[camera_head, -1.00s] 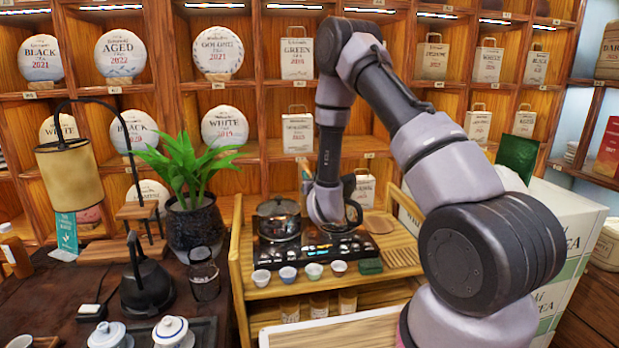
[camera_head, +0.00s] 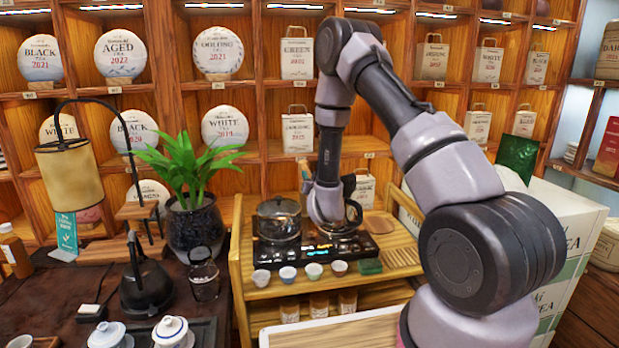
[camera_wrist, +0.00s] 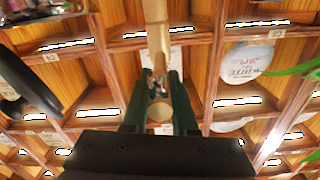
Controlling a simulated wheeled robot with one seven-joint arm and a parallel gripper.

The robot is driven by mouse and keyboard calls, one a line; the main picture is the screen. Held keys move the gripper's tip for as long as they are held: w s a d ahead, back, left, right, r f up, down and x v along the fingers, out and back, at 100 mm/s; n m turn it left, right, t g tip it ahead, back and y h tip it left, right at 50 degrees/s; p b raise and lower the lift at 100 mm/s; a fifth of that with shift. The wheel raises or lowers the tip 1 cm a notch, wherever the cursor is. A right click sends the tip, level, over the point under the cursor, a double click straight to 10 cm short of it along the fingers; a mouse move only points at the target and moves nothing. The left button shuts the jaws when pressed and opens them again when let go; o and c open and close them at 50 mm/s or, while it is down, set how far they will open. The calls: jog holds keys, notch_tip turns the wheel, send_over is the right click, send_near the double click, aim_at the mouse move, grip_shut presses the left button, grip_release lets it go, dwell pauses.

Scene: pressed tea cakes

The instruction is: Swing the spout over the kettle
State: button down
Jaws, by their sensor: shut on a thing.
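The kettle with a glass body and dark lid (camera_head: 279,226) stands on the left of the black tea stove (camera_head: 300,252). My gripper is at the stove, just right of this kettle, with its fingers hidden behind my wrist in the head view. The rest of the spout is hidden in the head view. A second dark pot (camera_head: 352,212) shows partly behind my wrist.
Several small cups (camera_head: 288,274) line the wooden stand's front (camera_head: 262,292). A potted plant (camera_head: 195,225) and a black iron kettle (camera_head: 146,287) stand to the left. Shelves of tea cakes (camera_head: 219,51) rise behind. A tan wooden bar (camera_wrist: 156,30) shows beyond the fingertips.

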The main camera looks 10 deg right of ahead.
jog(key=shift+w+d+n+g+y, duration=0.1)
jog(key=shift+d+n+g+y, duration=0.05)
jog(key=shift+d+n+y, duration=0.85)
jog(key=shift+w+d+n+g+y, duration=0.15)
jog(key=shift+d+n+y, duration=0.4)
jog(key=shift+y, duration=0.75)
jog(key=c, duration=0.7)
grip_release()
jog(key=shift+s, duration=0.1)
jog(key=v, duration=1)
jog(key=shift+s, duration=0.35)
jog(key=shift+d, duration=0.1)
